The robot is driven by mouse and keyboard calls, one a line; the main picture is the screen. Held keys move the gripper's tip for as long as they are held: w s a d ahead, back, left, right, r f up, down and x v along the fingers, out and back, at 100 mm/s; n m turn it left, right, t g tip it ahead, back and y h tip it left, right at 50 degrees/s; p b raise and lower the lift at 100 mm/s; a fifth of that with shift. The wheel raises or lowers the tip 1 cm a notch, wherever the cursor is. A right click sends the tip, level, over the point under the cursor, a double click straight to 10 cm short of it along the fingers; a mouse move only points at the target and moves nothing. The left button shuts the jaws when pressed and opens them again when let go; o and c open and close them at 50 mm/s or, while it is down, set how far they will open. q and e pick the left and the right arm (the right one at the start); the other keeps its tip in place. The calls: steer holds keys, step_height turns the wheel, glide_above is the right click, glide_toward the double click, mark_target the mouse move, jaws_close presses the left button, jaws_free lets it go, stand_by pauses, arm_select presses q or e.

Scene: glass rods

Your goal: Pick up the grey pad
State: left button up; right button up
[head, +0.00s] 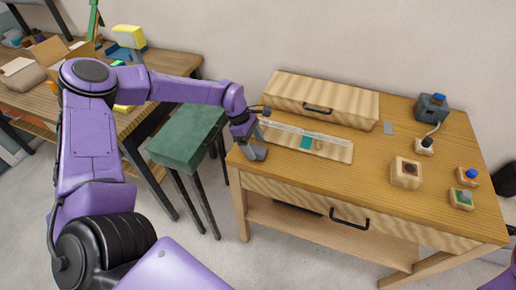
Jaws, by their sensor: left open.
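The grey pad (389,128) is a small flat grey piece lying on the wooden table (350,185), just right of the front corner of the long wooden box. My left gripper (257,153) is low over the table's left end, beside the left end of a pale wooden board (335,150). It is open, well to the left of the pad and apart from it. I cannot tell whether anything stands between its fingers. My right gripper is not in view.
The board bears thin clear rods (300,131) and a teal piece (306,142). The wooden box (320,98) stands behind it. A blue-grey device (431,108), a wooden block (406,172) and small button blocks (467,176) stand right. A green stool (187,137) is left.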

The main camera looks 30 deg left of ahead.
arm_select(q)
steer(key=shift+x, duration=0.8)
steer(key=c, duration=1)
steer(key=shift+c, duration=0.2)
steer(key=shift+r, duration=0.15)
steer(key=shift+r+b, duration=0.25)
steer(key=shift+b, duration=0.1)
steer(key=r, duration=0.1)
steer(key=r+b, duration=0.1)
steer(key=r, duration=0.1)
steer(key=shift+s+d+r, duration=0.15)
steer(key=shift+s+d, duration=0.1)
steer(key=shift+d, duration=0.1)
steer(key=s+d+r+b, duration=0.4)
steer(key=s+d+r, duration=0.5)
steer(key=shift+s, duration=0.4)
